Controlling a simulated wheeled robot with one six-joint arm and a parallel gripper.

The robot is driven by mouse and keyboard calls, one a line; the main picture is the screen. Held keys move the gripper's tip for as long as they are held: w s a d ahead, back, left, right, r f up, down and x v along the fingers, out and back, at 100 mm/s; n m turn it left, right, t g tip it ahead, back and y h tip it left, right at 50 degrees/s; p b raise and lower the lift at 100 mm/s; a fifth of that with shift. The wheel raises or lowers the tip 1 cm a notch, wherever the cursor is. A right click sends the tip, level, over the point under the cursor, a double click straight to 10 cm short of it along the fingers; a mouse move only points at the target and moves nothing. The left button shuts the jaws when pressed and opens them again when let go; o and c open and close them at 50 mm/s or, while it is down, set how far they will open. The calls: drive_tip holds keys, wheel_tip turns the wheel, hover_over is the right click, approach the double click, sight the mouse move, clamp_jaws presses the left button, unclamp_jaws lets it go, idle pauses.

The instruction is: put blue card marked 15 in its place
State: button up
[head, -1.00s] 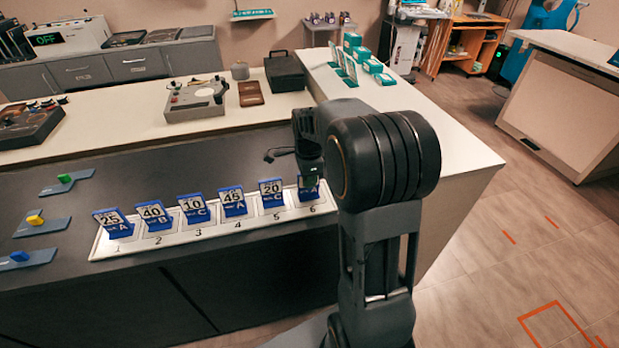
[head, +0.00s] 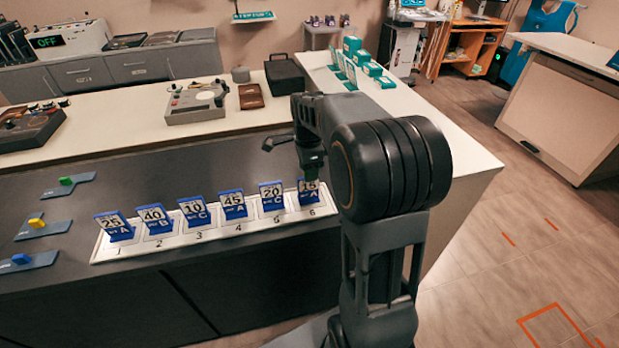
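The blue card marked 15 A (head: 309,193) stands upright in slot 6, at the right end of a white numbered tray (head: 205,235). My gripper (head: 311,174) is right above the card's top edge. The fingers are dark and small, so I cannot tell whether they are open or whether they touch the card. Other blue cards stand in the slots to its left: 25 A (head: 114,226) in 1, 40 B (head: 154,218) in 2, 10 C (head: 194,211) in 3, 45 A (head: 232,204) in 4 and 20 C (head: 271,195) in 5.
Grey plates with a green block (head: 66,181), a yellow block (head: 37,223) and a blue block (head: 21,259) lie at the left of the dark counter (head: 130,185). A grey control box (head: 196,103) and a brown pad (head: 251,96) lie on the white surface behind.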

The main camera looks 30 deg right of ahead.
wheel_tip(320, 180, up, 7)
drive_tip(key=shift+f+p, duration=0.2)
drive_tip(key=shift+p, duration=0.2)
drive_tip(key=s+a+f+n+t, duration=0.1)
drive_tip(key=s+a+f+n, duration=0.2)
drive_tip(key=s+n, duration=0.5)
drive_tip(key=s+a+f+n+t, duration=0.2)
drive_tip(key=s+a+n, duration=0.4)
drive_tip(key=n, duration=0.6)
drive_tip(key=shift+s+a+f, duration=0.15)
drive_tip(key=shift+s+f, duration=0.25)
drive_tip(key=shift+s, duration=0.55)
drive_tip(key=shift+r, duration=0.1)
wheel_tip(320, 180, up, 8)
drive_tip(key=p, duration=0.7)
drive_tip(key=shift+t, duration=0.3)
drive_tip(key=shift+s+a+r, duration=0.1)
